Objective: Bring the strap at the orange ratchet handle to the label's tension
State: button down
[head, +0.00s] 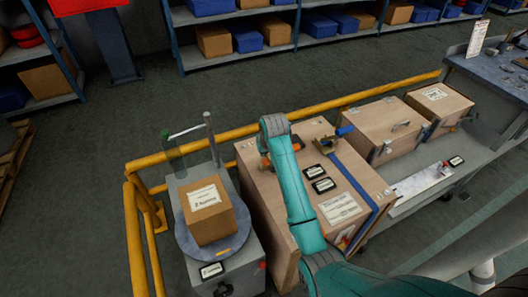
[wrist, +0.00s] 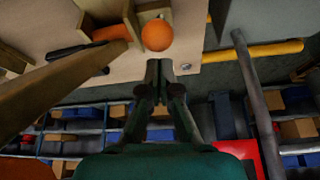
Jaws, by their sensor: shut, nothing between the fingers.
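The orange ratchet handle (head: 297,142) is on top of the large wooden crate (head: 257,191), partly hidden behind my arm in the head view. In the wrist view an orange grip (wrist: 110,33) and a round orange knob (wrist: 157,35) show beside a tan bracket. My gripper (wrist: 160,66) is shut and empty, its tips just below the knob in the picture; I cannot tell whether they touch it. The gripper is hidden in the head view. A white label (head: 340,208) lies on the crate top, its text too small to read. The strap at the orange handle is not clearly visible.
A second ratchet with a blue handle (head: 345,130) carries a blue strap (head: 355,180). A yellow rail (head: 240,133) runs behind the crate. A cardboard box (head: 209,211) stands on a round platform at left.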

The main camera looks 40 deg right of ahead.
jog(key=shift+w+r, duration=0.1)
jog(key=shift+w+d+r, duration=0.15)
jog(key=shift+w+r, duration=0.05)
jog(key=shift+w, duration=0.05)
jog(key=s+v, duration=0.1)
jog(key=v, duration=0.8)
jog(key=shift+s+f, duration=0.3)
jog(key=shift+s, duration=0.05)
